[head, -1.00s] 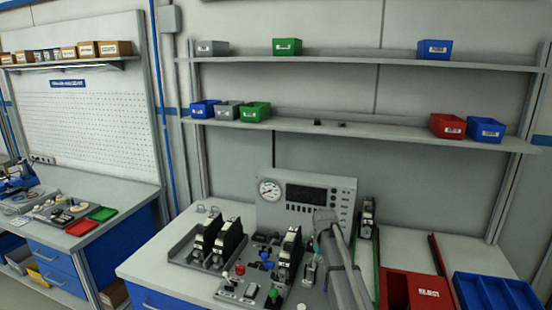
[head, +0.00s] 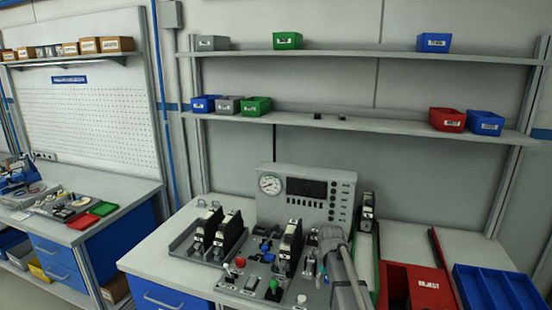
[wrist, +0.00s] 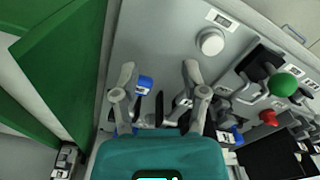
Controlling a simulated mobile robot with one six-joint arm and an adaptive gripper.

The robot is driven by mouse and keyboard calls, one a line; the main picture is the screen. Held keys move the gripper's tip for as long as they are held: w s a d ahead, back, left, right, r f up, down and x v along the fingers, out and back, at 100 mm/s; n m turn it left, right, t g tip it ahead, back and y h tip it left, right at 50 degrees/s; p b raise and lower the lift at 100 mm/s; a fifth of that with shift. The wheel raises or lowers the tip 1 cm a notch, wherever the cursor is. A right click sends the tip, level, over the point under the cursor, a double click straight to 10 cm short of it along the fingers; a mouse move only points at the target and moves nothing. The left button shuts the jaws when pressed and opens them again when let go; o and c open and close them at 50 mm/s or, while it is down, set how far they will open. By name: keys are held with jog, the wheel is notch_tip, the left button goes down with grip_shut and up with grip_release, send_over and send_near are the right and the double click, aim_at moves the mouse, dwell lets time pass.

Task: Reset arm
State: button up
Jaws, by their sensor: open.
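My gripper shows in the wrist view (wrist: 159,72) with its two grey fingers apart and nothing between them. It is over the grey fixture plate (wrist: 150,35) of the bench. A blue part (wrist: 145,82) shows just beside the left finger, and whether they touch cannot be told. In the head view my arm reaches over the right part of the fixture, in front of the gauge panel (head: 305,200). The fingers are hard to make out there.
Black modules (head: 290,246), a red button (head: 240,262) and a green knob (head: 273,287) stand left of my arm. A red reject bin (head: 428,286) and a blue divided tray (head: 497,290) are at right. A green wall (wrist: 65,70) is close in the wrist view.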

jog(key=s+f+b, duration=0.2)
jog(key=s, duration=0.8)
jog(key=s+f+m+b, duration=0.1)
jog(key=s+f+b, duration=0.1)
jog(key=s, duration=0.7)
jog(key=shift+s+f+m+b, duration=0.3)
jog(key=shift+s+f+b, duration=0.1)
jog(key=shift+f, duration=0.2)
